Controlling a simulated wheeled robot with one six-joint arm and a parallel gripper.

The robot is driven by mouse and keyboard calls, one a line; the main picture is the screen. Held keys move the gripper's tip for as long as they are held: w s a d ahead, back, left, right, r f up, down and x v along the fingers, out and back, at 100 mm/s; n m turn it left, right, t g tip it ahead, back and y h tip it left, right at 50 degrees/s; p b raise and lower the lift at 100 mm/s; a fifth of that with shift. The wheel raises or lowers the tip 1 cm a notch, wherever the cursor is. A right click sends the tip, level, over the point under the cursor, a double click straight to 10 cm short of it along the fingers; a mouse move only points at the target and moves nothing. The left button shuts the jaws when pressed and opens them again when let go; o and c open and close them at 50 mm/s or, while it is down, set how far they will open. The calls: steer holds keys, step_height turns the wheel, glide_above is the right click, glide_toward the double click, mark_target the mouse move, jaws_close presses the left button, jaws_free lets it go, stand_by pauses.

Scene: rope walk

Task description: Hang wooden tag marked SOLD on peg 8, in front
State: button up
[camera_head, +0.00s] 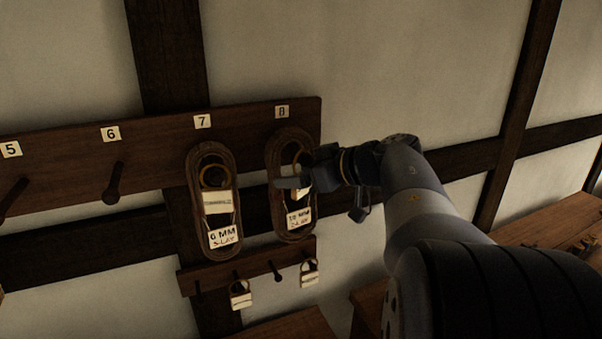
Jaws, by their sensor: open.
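Peg 8 is under the number 8 label (282,111) on the upper board. A dark oval coil (276,158) hangs there with a white card (299,217) reading 10 MM. My gripper (292,180) is open in front of this coil and hides its middle and the peg. A small pale tag (303,190) shows at my fingers, in front of the coil. It is partly hidden, and I cannot read SOLD on it or tell whether it touches the fingers. Two pale tags hang on the lower rail, one at left (240,296) and one at right (309,272); their writing is unreadable.
A similar coil (194,190) hangs under the number 7 label (202,121), with a pale tag (217,201) and a 6 MM card (225,237). Peg 6 (114,186) is bare. The lower rail (220,276) is close below. A wooden bench (535,225) stands at right.

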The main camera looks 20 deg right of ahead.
steer(key=b+v, duration=0.1)
steer(key=v, duration=0.9)
steer(key=shift+s+d, duration=0.2)
steer(key=shift+s, duration=0.15)
